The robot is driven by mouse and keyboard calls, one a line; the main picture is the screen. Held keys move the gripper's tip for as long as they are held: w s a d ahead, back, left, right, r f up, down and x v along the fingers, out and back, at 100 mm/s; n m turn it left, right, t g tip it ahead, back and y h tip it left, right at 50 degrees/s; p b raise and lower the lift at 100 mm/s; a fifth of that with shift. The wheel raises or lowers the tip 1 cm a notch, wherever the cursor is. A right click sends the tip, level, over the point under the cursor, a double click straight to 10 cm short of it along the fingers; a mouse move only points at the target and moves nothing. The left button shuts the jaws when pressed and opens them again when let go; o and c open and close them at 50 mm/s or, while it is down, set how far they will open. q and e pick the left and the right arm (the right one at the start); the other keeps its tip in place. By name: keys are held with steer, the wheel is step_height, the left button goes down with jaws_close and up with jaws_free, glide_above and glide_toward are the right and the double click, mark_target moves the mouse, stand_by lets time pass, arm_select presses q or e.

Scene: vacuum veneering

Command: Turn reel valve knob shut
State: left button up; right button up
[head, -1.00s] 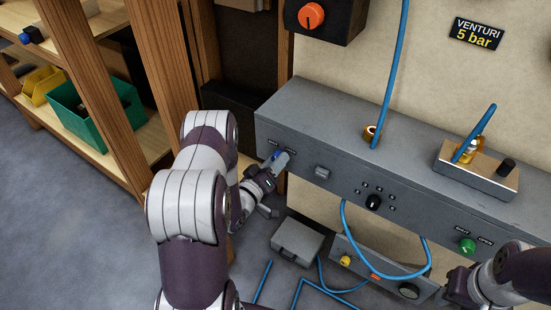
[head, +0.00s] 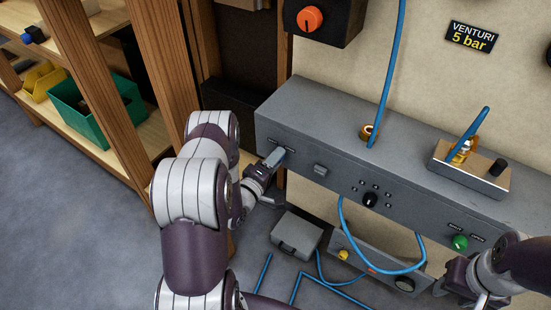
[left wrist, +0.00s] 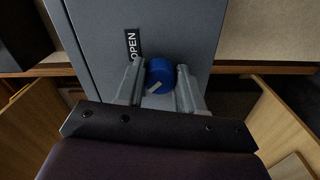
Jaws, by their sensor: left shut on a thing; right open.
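A round blue knob (left wrist: 159,72) with a white pointer mark sits on the grey panel, below and right of an OPEN label (left wrist: 132,43) in the left wrist view. The mark slants toward the lower left. My left gripper (left wrist: 158,84) has a finger on each side of the knob and is shut on it. In the head view my left gripper (head: 272,160) is at the left end of the grey console (head: 340,135) and hides the knob. My right gripper (head: 462,291) is open and empty, below a green knob (head: 459,242) at the console's right.
A black selector knob (head: 370,199) and a grey button (head: 320,170) are on the console front. Blue hoses (head: 385,75) rise from its top and loop below it. A grey box (head: 296,233) lies beneath. Wooden shelving (head: 160,75) stands close on the left.

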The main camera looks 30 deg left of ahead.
stand_by(0.5)
arm_select(q)
steer(key=o, duration=1)
steer(key=shift+o, duration=0.2)
steer(key=shift+s, duration=0.15)
steer(key=s+a+p, duration=0.1)
steer(key=s, duration=1.1)
steer(key=shift+s, duration=0.25)
